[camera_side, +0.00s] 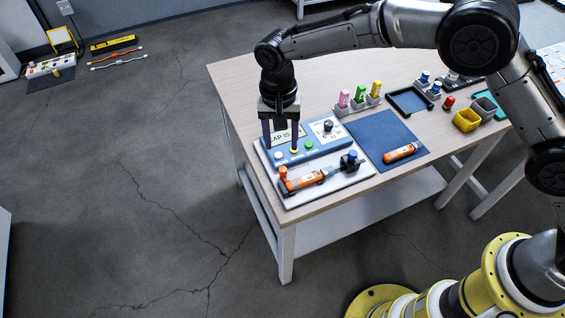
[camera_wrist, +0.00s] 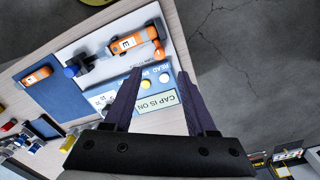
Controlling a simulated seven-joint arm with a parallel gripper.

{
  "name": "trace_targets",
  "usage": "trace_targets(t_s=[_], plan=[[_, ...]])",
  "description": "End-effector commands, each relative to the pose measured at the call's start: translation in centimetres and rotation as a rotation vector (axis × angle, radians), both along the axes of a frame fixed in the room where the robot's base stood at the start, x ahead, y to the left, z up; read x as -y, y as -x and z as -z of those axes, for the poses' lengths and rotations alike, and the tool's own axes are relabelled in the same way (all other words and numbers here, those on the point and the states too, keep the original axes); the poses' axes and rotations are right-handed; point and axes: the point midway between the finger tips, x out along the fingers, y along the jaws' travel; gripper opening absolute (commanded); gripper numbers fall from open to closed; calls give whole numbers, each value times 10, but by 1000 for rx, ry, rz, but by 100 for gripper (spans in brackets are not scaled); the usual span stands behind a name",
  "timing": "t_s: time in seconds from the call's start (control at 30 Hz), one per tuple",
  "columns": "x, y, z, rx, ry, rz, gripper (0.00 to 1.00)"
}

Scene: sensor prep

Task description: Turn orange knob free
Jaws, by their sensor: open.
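The orange knob (camera_side: 283,172) sits at the left end of an orange-and-grey device (camera_side: 303,182) on a white board. It also shows in the wrist view (camera_wrist: 158,50), beside the device body (camera_wrist: 125,44). A blue knob (camera_side: 351,156) is at the device's other end and shows in the wrist view (camera_wrist: 70,71). My gripper (camera_side: 281,147) is open and empty, pointing down over the blue panel (camera_side: 325,148), behind the orange knob. In the wrist view its fingertips (camera_wrist: 160,72) are apart, just short of the knob. The panel display (camera_wrist: 157,101) reads "CAP IS ON".
The panel has white, yellow and green buttons and a dark dial (camera_side: 328,126). A second orange device (camera_side: 401,152) lies on a blue mat (camera_side: 372,137). Coloured bottles (camera_side: 359,95), a dark tray (camera_side: 409,101) and a yellow bin (camera_side: 467,120) stand farther back.

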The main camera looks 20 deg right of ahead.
Motion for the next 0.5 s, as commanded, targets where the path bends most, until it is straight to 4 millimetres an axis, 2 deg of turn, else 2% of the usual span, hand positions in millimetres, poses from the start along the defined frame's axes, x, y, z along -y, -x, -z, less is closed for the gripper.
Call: trace_targets(t_s=[0.1,0.3,0.5], plan=[[2,1,26,-5,3,1,57],[3,1,62,-2,2,1,57],[3,1,85,0,1,1,57]])
